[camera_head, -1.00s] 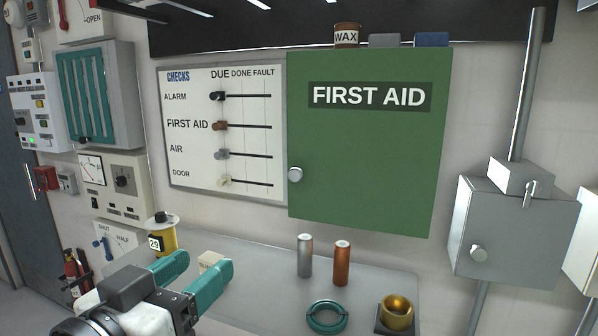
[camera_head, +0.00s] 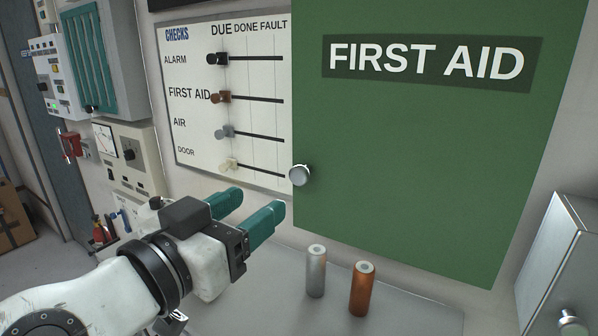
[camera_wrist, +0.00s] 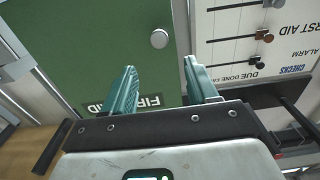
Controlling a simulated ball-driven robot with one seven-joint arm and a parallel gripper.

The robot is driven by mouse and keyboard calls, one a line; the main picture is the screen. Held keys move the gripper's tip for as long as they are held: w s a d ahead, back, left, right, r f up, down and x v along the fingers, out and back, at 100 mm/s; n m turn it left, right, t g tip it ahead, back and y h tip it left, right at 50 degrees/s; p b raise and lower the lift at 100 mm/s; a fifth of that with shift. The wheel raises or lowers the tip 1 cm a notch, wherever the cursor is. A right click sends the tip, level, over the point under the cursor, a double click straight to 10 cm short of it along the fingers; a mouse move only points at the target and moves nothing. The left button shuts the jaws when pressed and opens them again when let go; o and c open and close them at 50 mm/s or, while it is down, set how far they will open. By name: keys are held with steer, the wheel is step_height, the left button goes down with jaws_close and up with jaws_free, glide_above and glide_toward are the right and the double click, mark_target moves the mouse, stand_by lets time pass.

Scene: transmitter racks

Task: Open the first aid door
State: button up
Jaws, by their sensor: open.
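The green first aid door (camera_head: 420,150) is shut on the wall, with white FIRST AID lettering near its top. Its round silver knob (camera_head: 300,175) is at the door's lower left edge. My gripper (camera_head: 246,213) has teal fingers, open and empty, below and to the left of the knob, apart from it. In the wrist view the picture is upside down: the door (camera_wrist: 90,50) fills the left, the knob (camera_wrist: 159,39) lies beyond the open fingers of my gripper (camera_wrist: 163,88). Nothing is between the fingers.
A white checks board (camera_head: 222,100) with several sliders hangs left of the door. A silver cylinder (camera_head: 316,272) and a copper cylinder (camera_head: 362,290) stand on the grey shelf (camera_head: 420,318) below. A grey box (camera_head: 560,270) is on the wall at right.

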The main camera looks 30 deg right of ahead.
mark_target(297, 176)
steer(key=p+x, duration=0.2)
steer(key=x, duration=0.7)
steer(key=shift+w+d+p, duration=0.2)
steer(key=shift+d+p, duration=0.15)
steer(key=shift+p, duration=0.05)
jaws_close()
